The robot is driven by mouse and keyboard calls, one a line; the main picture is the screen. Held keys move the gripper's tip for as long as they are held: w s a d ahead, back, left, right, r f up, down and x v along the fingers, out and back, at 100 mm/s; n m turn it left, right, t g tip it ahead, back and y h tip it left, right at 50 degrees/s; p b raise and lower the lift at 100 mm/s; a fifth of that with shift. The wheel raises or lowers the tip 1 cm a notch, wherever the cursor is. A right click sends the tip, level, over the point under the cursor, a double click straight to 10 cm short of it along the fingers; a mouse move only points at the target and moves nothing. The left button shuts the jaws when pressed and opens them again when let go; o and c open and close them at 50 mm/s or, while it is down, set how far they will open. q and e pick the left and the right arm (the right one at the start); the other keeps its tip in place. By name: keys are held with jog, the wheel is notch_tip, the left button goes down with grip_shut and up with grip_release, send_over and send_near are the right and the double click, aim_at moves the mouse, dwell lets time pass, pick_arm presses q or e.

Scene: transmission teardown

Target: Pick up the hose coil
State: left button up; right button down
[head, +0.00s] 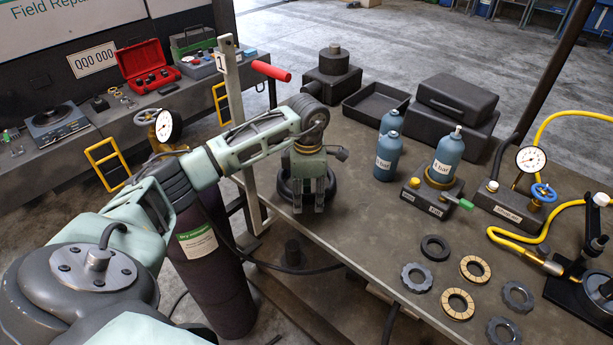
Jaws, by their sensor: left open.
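The hose coil (284,187) is a dark ring lying on the workbench near its left edge, in the head view. My left gripper (309,208) points down over the coil, with its fingers apart and open. The fingers overlap the coil in the picture and hide its middle; I cannot tell whether they touch it. My right gripper is not in view.
The workbench (350,225) has free room right of the coil. Blue bottles (387,155), a black tray (375,102) and dark cases (455,98) stand behind. Several rings (435,248) lie at the front right. An upright post (236,105) stands at the left edge.

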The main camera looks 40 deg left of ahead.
pick_arm(q)
jog(key=shift+f, duration=0.1)
jog(key=shift+c, duration=0.4)
jog(key=c, duration=0.9)
grip_shut()
jog(key=shift+w, duration=0.1)
